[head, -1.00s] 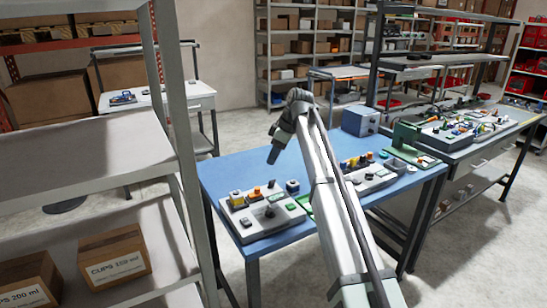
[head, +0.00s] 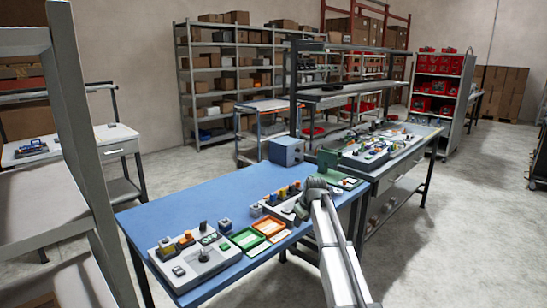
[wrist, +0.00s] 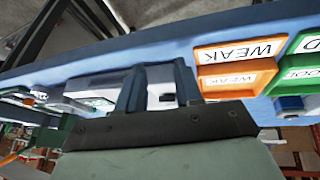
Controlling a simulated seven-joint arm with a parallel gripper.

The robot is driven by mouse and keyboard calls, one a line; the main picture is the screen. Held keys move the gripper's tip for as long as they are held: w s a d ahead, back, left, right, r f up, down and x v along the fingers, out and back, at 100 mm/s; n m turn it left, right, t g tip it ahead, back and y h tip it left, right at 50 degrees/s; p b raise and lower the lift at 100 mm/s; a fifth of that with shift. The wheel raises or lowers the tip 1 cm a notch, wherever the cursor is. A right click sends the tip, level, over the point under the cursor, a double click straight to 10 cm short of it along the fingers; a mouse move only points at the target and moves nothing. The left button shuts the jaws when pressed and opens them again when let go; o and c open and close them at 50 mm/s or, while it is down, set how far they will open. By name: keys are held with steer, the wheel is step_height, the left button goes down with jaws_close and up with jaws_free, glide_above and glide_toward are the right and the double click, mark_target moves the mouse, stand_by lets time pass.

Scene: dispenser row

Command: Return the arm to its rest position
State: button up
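My arm reaches up from the bottom of the head view, and its end with my gripper (head: 305,203) is over the right front part of the blue table (head: 190,208). The fingers are largely hidden there. In the wrist view my gripper (wrist: 158,78) shows two dark fingers apart, with a gap between them and nothing held. Past the fingers lies a grey device, and an orange tray (wrist: 237,65) labelled WEAK is to their right. Whether the fingers touch anything cannot be told, but they look clear of the table.
A grey control unit (head: 188,258) stands at the table's left front. The orange tray (head: 268,226) and a green tray (head: 246,239) lie mid-table. A second unit (head: 283,200) is beside my gripper. A shelf post (head: 90,150) rises at left.

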steer(key=d+f+m, duration=0.1)
steer(key=d+f, duration=0.1)
steer(key=d, duration=0.4)
steer(key=s+f+m+g, duration=0.1)
steer(key=s+f+g, duration=0.1)
steer(key=s+f, duration=0.75)
steer(key=s+f+m+g+h, duration=0.1)
steer(key=s+f, duration=0.6)
steer(key=f, duration=0.6)
steer(key=s+f+m+g, duration=0.1)
steer(key=s+f+g, duration=0.1)
steer(key=s+f, duration=0.75)
steer(key=s+f+m+g, duration=0.1)
steer(key=s+f, duration=0.4)
steer(key=s, duration=0.9)
steer(key=s+f+m+g, duration=0.1)
steer(key=s+f+g, duration=0.2)
steer(key=s, duration=1)
steer(key=s+f+m+g, duration=0.1)
steer(key=s+f+g, duration=0.1)
steer(key=s+f, duration=0.6)
steer(key=s, duration=0.6)
steer(key=shift+s+d+f+g+h, duration=0.15)
steer(key=shift+s+g+h, duration=0.15)
steer(key=shift+g, duration=0.1)
